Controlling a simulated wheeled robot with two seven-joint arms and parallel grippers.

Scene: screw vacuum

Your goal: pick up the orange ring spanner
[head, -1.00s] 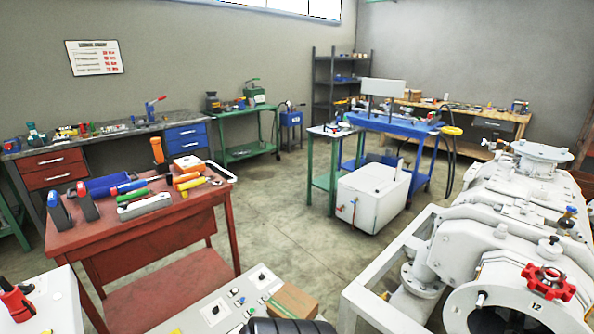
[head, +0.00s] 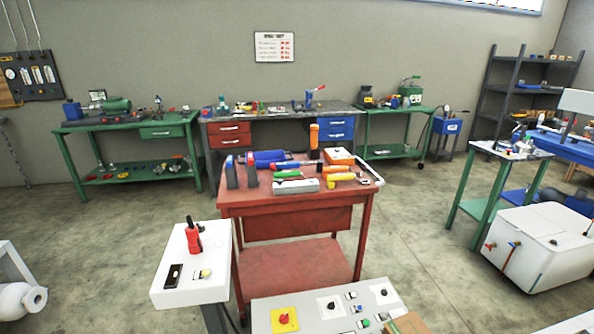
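I cannot make out the orange ring spanner for certain. Several tools lie on the red workbench (head: 300,205) in the middle of the head view. Among them are an upright orange-handled tool (head: 314,136), an orange-and-white box (head: 340,156) and a yellow-orange tool (head: 340,177) near the right front edge. They are too small to tell whether one is a ring spanner. Neither of my grippers is in view.
A white control box (head: 192,268) with a red handle and a button panel (head: 325,310) stand in front of the bench. A white cabinet (head: 535,245) is at right. A green table (head: 130,122) stands behind at left. Floor at the bench's right is clear.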

